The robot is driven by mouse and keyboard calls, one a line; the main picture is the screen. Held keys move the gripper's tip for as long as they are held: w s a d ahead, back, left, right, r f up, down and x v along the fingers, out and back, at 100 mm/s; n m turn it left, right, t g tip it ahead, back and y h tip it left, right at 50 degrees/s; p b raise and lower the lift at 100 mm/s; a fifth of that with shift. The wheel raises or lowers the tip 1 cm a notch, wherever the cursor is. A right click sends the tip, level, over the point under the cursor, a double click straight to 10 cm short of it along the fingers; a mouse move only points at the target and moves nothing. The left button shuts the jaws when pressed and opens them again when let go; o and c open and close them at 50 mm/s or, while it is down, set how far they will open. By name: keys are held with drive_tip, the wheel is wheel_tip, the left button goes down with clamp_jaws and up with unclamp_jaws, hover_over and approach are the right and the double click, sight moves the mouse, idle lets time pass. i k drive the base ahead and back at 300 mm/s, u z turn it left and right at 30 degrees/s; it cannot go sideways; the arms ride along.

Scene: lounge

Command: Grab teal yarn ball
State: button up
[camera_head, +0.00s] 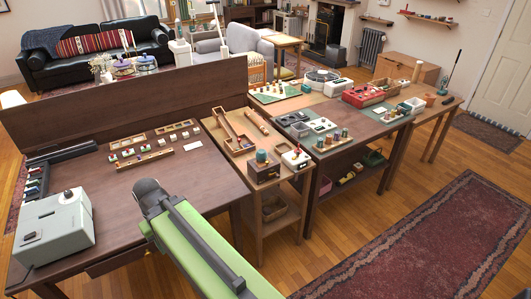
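A small rounded teal object (262,156), which looks like the teal yarn ball, sits on top of a brown wooden box (263,173) near the front of the narrow middle table (240,151). It is too small to make out any yarn strands. My arm, green with dark grey parts, reaches in from the bottom centre over the dark desk, to the left of and nearer than the teal object. My gripper's fingers cannot be seen.
A grey-white boxy machine (54,227) stands on the dark desk (180,185) at left. A white-topped box (296,158) sits right of the teal object. A work table (358,130) with several small items stands behind right. A red rug (425,245) covers open floor at right.

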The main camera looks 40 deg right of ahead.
sight(261, 155)
drive_tip(key=z, duration=0.15)
drive_tip(key=i, duration=0.85)
drive_tip(key=u, duration=0.3)
